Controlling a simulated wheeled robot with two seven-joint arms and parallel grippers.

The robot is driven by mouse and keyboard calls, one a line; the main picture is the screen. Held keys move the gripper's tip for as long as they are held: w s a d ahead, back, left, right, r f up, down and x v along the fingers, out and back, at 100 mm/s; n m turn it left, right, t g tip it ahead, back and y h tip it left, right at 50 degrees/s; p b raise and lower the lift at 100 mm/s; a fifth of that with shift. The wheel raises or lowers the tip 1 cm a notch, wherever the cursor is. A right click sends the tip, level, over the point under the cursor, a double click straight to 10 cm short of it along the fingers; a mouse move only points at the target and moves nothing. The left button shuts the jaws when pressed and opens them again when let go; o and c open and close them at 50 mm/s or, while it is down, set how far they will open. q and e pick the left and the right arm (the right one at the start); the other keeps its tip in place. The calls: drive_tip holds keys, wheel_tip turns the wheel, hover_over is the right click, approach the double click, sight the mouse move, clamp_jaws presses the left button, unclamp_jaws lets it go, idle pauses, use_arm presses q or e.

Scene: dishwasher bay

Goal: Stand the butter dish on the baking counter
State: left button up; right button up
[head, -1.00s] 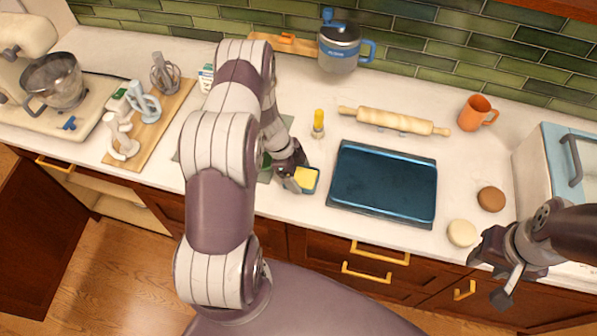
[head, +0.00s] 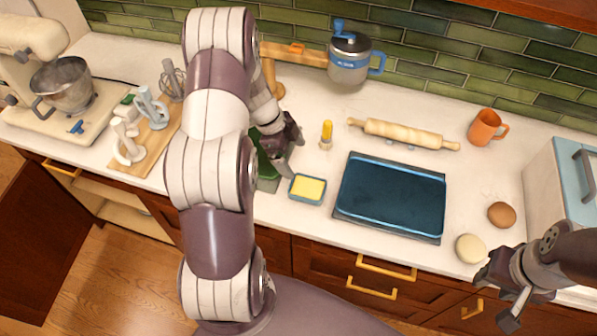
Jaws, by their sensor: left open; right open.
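The butter dish (head: 307,188) is a small blue dish with yellow butter in it. It stands upright on the white counter (head: 320,232), left of the dark blue baking tray (head: 391,198). My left gripper (head: 284,164) is open and empty, up and to the left of the dish and apart from it. My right gripper (head: 508,296) is open and empty at the lower right, in front of the counter edge.
A green item (head: 268,178) is partly hidden by my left arm. An orange mug (head: 487,127), round buns (head: 470,248) and a blue-white appliance (head: 566,184) are at right.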

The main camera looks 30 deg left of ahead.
use_arm(q)
drive_tip(key=w+d+r+n+t+y, duration=0.4)
drive_tip(key=w+r+n+t, duration=0.15)
drive_tip(key=r, duration=0.35)
drive_tip(key=s+d+r+n+g, duration=0.1)
drive_tip(key=s+d+n+g, duration=0.2)
drive_tip(key=s, duration=0.6)
drive_tip(key=s+d+r+n+g, duration=0.1)
drive_tip(key=s+d+n+g, duration=0.2)
drive_tip(key=s, duration=0.6)
drive_tip(key=d+n, duration=0.2)
drive_tip(key=n, duration=0.1)
drive_tip(key=shift+s+d, duration=0.35)
drive_tip(key=shift+d, duration=0.05)
